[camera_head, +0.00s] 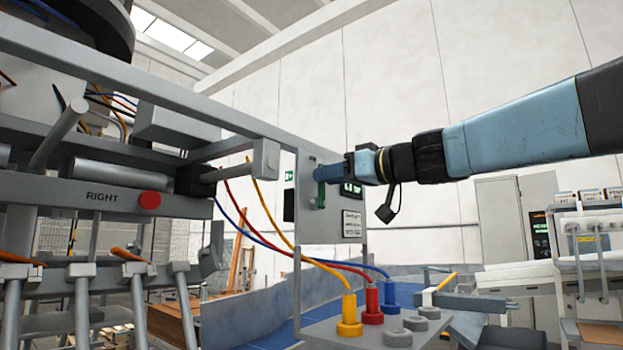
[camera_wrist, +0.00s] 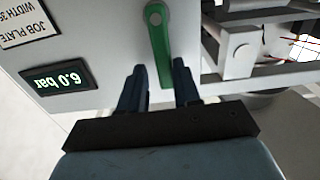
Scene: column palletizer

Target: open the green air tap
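The green air tap is a flat green lever on a grey panel (camera_head: 330,222). In the head view the green tap (camera_head: 321,195) hangs downward, partly behind my gripper. In the wrist view the green tap (camera_wrist: 160,48) runs from its round pivot at the top to its free end between my fingers. My gripper (camera_wrist: 160,78) is open, with one dark finger on each side of the lever's end and visible gaps to it. In the head view my gripper (camera_head: 322,172) reaches the panel from the right. Whether the fingertips touch the panel is not clear.
A display (camera_wrist: 58,78) beside the tap reads 6.0 bar. A job plate label (camera_head: 352,223) is below it. A grey frame bar (camera_wrist: 238,50) stands close on the tap's other side. Yellow, red and blue hoses run to coloured connectors (camera_head: 372,305) below.

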